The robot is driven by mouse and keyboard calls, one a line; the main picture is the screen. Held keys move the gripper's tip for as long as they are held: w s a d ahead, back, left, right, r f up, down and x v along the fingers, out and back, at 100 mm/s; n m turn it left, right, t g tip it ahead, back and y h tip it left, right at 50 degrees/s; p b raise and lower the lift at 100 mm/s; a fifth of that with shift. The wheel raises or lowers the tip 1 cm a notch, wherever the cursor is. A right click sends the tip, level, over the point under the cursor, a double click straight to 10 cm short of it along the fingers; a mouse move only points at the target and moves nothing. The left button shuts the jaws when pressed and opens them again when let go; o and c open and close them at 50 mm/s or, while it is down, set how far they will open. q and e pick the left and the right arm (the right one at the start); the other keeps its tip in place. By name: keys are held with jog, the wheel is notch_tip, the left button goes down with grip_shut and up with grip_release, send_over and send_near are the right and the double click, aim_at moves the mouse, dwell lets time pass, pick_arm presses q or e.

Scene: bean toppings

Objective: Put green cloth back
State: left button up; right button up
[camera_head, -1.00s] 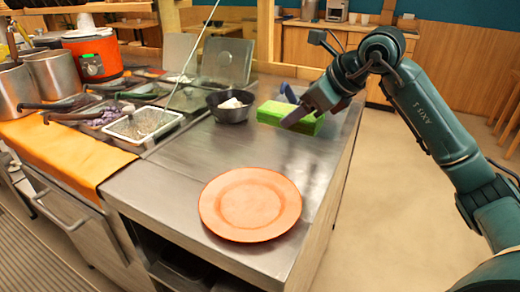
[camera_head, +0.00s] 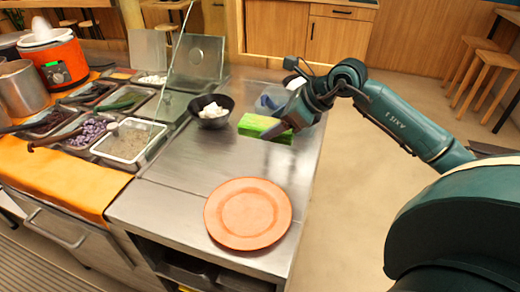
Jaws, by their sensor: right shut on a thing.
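The green cloth (camera_head: 258,126) is a bright green, block-like bundle at the far right part of the steel counter, beside the black bowl. My right gripper (camera_head: 279,124) comes in from the right and is shut on the right part of the cloth, which its dark finger partly covers. I cannot tell whether the cloth is lifted off the counter or touching it. My left gripper is not in view.
An orange plate (camera_head: 248,213) lies on the steel counter (camera_head: 165,205) in front. A black bowl (camera_head: 212,111) with white pieces stands left of the cloth. A blue item (camera_head: 268,102) is just behind the cloth. Topping trays (camera_head: 130,143) fill the left. The counter's middle is clear.

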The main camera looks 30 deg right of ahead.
jog(key=shift+s+f, duration=0.1)
jog(key=shift+f, duration=0.05)
notch_tip(320, 180, down, 10)
jog(key=shift+r+p, duration=0.15)
jog(key=shift+p, duration=0.4)
jog(key=o, duration=1.3)
jog(key=shift+r, duration=0.15)
jog(key=v, duration=1.2)
